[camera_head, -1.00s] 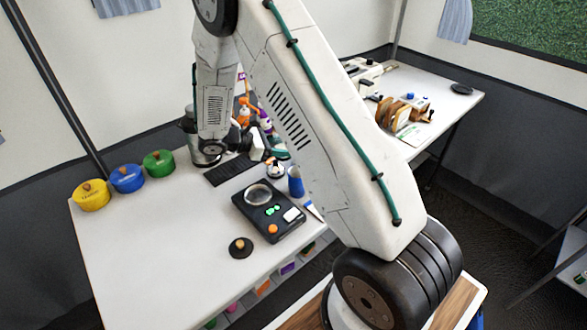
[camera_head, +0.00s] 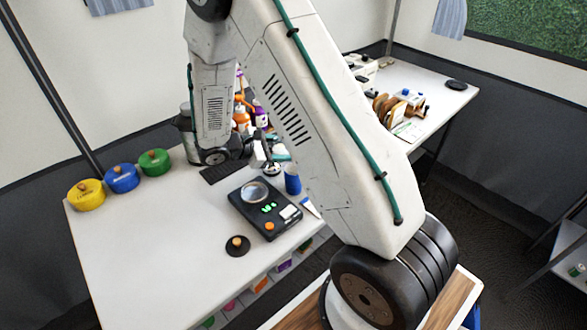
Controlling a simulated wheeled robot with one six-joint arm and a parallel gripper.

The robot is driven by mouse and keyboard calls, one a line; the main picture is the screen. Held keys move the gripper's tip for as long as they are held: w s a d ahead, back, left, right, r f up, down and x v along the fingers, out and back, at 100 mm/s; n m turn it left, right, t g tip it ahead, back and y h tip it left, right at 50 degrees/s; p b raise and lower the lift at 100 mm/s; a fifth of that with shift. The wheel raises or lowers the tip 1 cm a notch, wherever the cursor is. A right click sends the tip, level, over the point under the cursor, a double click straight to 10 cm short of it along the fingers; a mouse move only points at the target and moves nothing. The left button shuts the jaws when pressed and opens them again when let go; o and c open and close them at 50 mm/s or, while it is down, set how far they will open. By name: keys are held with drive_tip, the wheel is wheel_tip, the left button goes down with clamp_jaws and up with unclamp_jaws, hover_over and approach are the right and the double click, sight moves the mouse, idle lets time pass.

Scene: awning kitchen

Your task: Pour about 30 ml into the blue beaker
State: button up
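A small blue cup (camera_head: 292,184), which may be the blue beaker, stands on the white table behind the scale, partly hidden by my arm. My gripper (camera_head: 268,156) is beyond the scale, to the left of and a little behind the cup in the picture. White and teal parts show at its end. They are too small and too covered to tell finger from held object. I cannot tell whether it is open or shut. No liquid can be made out. A black scale (camera_head: 252,212) with a round pan and green display marks lies in front of the gripper.
A black disc with a knob (camera_head: 237,247) lies near the front. Orange and purple bottles (camera_head: 261,116) crowd behind my wrist. The table's left front is clear.

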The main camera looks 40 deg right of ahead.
sight(277, 146)
drive_tip(key=shift+s+a+r+m+t, duration=0.1)
drive_tip(key=shift+s+r+m+t, duration=0.1)
drive_tip(key=shift+r, duration=0.35)
drive_tip(key=shift+s+r+m+t, duration=0.2)
drive_tip(key=shift+r, duration=0.3)
drive_tip(key=shift+s+a+r+m+t, duration=0.15)
drive_tip(key=shift+s+r+m+t, duration=0.3)
drive_tip(key=shift+s+m, duration=0.15)
drive_tip(key=shift+s+r+m+t+h, duration=0.15)
drive_tip(key=shift+r+m+t+h, duration=0.25)
drive_tip(key=shift+m, duration=0.2)
drive_tip(key=shift+f+m+t, duration=0.35)
drive_tip(key=shift+m, duration=0.25)
drive_tip(key=shift+r+m+h, duration=0.25)
drive_tip(key=shift+m+h, duration=0.05)
drive_tip(key=shift+r+m+t, duration=0.2)
drive_tip(key=shift+m+t, duration=0.1)
drive_tip(key=shift+t, duration=0.1)
drive_tip(key=shift+s+a+f+m+h, duration=0.1)
drive_tip(key=shift+f+m+h, duration=0.25)
drive_tip(key=shift+m, duration=0.25)
drive_tip(key=shift+t+p, duration=0.3)
drive_tip(key=shift+r+m, duration=0.15)
drive_tip(key=shift+m, duration=0.15)
